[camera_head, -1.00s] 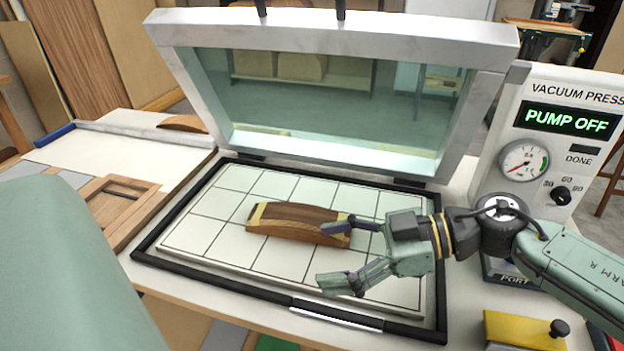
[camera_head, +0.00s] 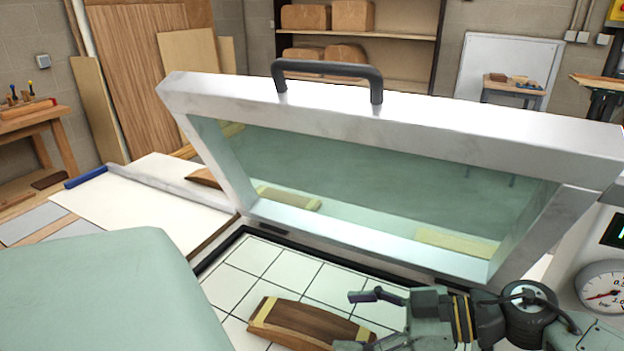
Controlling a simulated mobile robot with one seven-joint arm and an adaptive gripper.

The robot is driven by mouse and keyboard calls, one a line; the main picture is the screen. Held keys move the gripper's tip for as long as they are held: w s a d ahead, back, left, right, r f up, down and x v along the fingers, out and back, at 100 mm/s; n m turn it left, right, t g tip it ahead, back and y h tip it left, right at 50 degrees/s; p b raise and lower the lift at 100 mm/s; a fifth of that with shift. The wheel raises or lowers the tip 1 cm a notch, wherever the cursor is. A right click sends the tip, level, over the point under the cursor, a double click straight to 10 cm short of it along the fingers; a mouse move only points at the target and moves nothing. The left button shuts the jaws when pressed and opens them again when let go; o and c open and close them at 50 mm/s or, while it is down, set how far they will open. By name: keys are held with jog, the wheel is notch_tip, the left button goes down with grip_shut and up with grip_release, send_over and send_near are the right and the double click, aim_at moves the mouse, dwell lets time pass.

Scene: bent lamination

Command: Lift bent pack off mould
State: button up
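The bent pack (camera_head: 314,327), a curved brown wood piece, lies on the white gridded bed of the press (camera_head: 252,257), with pale yellow strips near its ends. A mould beneath it cannot be told apart from it here. My gripper (camera_head: 362,319) is open at the pack's right end. One finger shows beyond that end and the other is at the near side, partly cut off by the bottom edge. Whether a finger touches the pack cannot be told. The pack's near side is also partly cut off.
The framed glass lid (camera_head: 385,122) with a black handle (camera_head: 328,68) stands tilted open behind the bed. A pressure gauge (camera_head: 604,290) is at the right. A white board (camera_head: 150,200) lies on the bench at left. Bare bed shows left of the pack.

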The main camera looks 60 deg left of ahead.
aim_at(313, 322)
jog(key=p+x, duration=0.2)
jog(key=x, duration=0.3)
jog(key=shift+r, duration=0.15)
jog(key=shift+s+a+f, duration=0.15)
jog(key=shift+a+f, duration=0.05)
jog(key=shift+a, duration=0.05)
jog(key=shift+c, duration=0.4)
jog(key=c, duration=1.3)
